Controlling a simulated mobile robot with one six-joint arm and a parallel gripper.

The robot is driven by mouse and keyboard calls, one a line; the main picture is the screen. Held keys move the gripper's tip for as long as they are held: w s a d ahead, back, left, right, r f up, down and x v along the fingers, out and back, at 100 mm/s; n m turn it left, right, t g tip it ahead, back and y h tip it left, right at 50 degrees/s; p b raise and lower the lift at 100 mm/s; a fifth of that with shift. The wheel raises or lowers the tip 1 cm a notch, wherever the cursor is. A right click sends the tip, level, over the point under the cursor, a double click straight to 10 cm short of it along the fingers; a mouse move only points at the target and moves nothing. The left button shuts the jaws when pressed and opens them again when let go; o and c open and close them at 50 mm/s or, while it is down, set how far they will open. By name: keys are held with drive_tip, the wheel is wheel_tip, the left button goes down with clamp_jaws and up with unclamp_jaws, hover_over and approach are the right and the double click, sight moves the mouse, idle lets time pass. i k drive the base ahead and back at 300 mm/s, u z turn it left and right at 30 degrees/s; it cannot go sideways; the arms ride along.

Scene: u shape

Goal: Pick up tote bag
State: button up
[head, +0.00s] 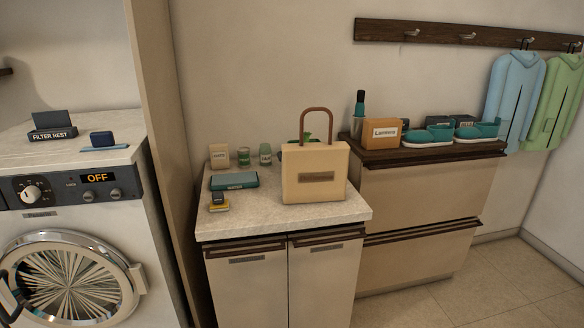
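The tote bag (315,172) is a cream, boxy bag with a brown looped handle (317,112) and a brown label on its front. It stands upright at the right part of the pale countertop (270,218), close to the front edge. It partly hides a green plant-like thing behind it. My gripper is not in view, and nothing is seen touching the bag.
A higher dark-topped drawer unit (428,150) with teal shoes and a Laminova-like box (381,133) adjoins on the right. A washer (70,240) stands left.

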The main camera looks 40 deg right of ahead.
sight(311, 173)
drive_tip(key=u, duration=0.25)
drive_tip(key=i, duration=1.2)
drive_tip(key=u, duration=0.2)
